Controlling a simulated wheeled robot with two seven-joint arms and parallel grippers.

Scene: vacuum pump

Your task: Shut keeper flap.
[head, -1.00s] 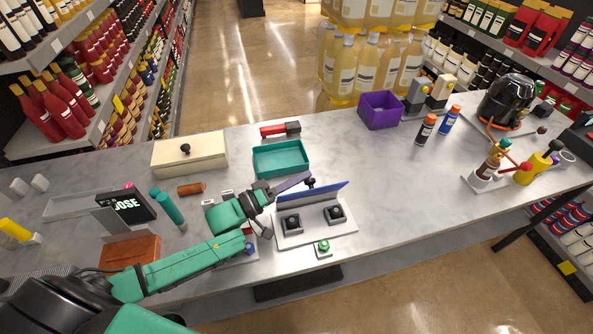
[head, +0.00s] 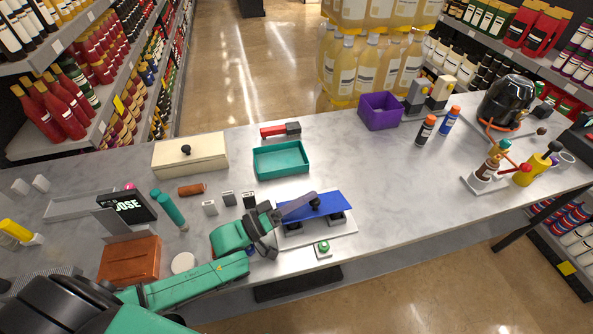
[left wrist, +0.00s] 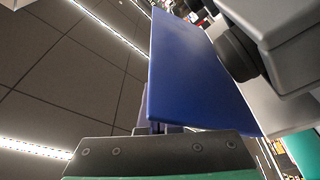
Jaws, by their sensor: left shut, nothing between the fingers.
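The blue keeper flap (head: 328,204) lies lowered over the dark blocks (head: 338,218) of a white base plate (head: 318,235) at the table's front middle. A small black knob (head: 315,203) shows on it. My left gripper (head: 311,199) is shut and empty, its fingers reaching over the flap's left part, close to the knob; I cannot tell whether they touch it. In the left wrist view the flap (left wrist: 195,75) fills the middle, with a dark round part (left wrist: 238,52) beside it. Whether the flap is fully down is unclear. My right gripper is out of view.
A green button block (head: 323,249) stands at the plate's front edge. A teal tray (head: 281,160) and a red-and-grey tool (head: 281,130) lie behind.

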